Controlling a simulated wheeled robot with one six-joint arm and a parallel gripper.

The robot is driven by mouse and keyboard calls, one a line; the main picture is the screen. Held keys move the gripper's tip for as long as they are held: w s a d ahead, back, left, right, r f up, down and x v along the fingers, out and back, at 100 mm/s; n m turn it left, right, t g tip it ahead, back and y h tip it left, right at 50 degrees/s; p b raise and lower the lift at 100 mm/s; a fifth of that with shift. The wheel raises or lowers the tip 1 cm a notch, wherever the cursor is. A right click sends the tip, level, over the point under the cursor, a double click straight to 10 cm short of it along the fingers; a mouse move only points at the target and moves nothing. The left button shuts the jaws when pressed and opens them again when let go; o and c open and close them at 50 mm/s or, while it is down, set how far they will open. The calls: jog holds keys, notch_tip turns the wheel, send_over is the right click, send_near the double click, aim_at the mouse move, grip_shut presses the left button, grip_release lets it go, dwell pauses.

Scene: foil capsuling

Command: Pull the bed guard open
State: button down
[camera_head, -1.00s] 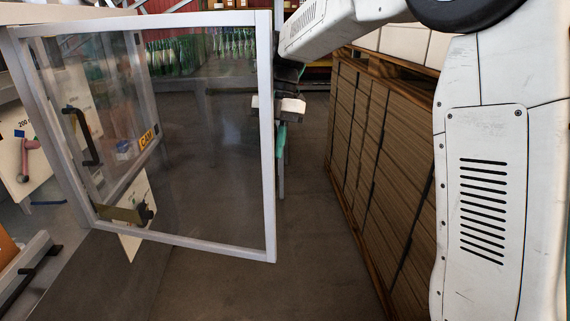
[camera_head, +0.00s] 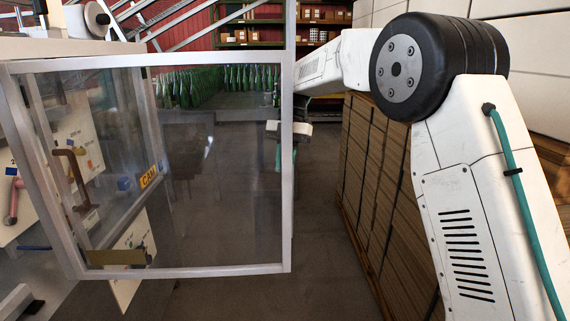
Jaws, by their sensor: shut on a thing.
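The bed guard (camera_head: 287,200) is a clear panel in a pale grey metal frame. It stands swung out from the machine at the left, and its free upright post is near the middle of the view. My gripper (camera_head: 286,130) is at that post, about halfway up, coming from behind and from the right. It is shut on the guard's free side. The post and the panel hide part of the fingers, so the exact contact is not clear. A brown bar handle (camera_head: 76,180) shows through the panel at the left.
A stack of brown cardboard (camera_head: 385,180) on a wooden pallet stands close on the right, beside my arm. Green bottles (camera_head: 222,85) stand behind the panel. A yellow label (camera_head: 148,176) shows through it. Grey floor (camera_head: 325,240) lies clear between the guard and the stack.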

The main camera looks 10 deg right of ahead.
jog(key=c, duration=1.4)
grip_release()
jog(key=shift+o, duration=0.2)
jog(key=shift+d, duration=0.1)
jog(key=shift+r, duration=0.1)
jog(key=v, duration=0.7)
jog(key=shift+r, duration=0.3)
jog(key=shift+d, duration=0.1)
